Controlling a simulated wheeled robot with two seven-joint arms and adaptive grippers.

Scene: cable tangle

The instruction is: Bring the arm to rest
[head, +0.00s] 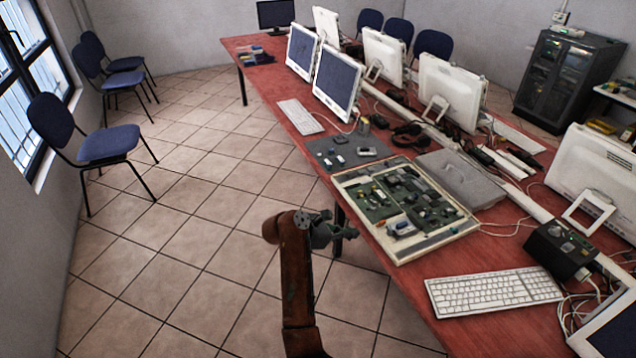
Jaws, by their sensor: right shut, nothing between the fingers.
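My right arm (296,285) rises from the bottom of the head view, orange-brown and bent at its top. My right gripper (346,232) is small and grey-green and points right, toward the left edge of the red table (405,287). It is shut and empty. In the picture it lies just left of the framed board; I cannot tell whether it touches the table edge. My left arm and gripper are out of view.
A framed circuit board (462,228) lies at the near table edge, with a white keyboard (492,293) and black box (555,250) to its right. Monitors (337,80) line the table. The tiled floor (190,245) is open; blue chairs (108,141) stand left.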

